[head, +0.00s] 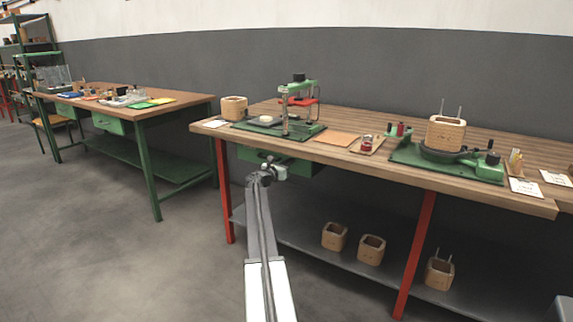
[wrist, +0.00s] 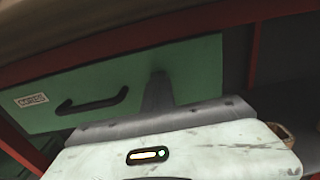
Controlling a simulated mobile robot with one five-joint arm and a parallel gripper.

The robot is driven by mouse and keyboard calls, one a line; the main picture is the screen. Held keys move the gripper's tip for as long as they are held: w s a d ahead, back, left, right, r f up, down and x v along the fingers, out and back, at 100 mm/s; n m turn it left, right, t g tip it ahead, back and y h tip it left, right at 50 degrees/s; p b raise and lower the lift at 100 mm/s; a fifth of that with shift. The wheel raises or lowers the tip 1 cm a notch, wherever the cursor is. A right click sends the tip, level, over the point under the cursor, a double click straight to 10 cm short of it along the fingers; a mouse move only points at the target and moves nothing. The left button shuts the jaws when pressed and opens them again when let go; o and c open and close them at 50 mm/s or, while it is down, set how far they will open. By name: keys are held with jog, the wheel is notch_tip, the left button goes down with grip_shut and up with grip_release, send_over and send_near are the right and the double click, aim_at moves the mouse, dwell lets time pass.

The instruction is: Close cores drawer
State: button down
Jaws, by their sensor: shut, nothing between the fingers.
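A green drawer (head: 300,167) hangs under the left end of the right workbench, partly hidden behind my gripper. In the wrist view its flat green front (wrist: 190,67) fills much of the picture, with a black bar handle (wrist: 92,103) and a small white label (wrist: 31,101), too blurred to read surely. My gripper (head: 270,168) is shut and empty at the drawer's front. In the wrist view its narrow grey tip (wrist: 158,82) overlaps the front, right of the handle. I cannot tell whether it touches, or how far out the drawer stands.
The wooden benchtop (head: 350,160) carries a green press (head: 297,105), a winding fixture (head: 445,155) and wooden cores. A red leg (head: 224,190) stands left of the drawer. The lower shelf (head: 310,255) holds several wooden cores. The floor at left is clear.

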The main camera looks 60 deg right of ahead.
jog(key=a, duration=1.4)
jog(key=shift+w, duration=0.1)
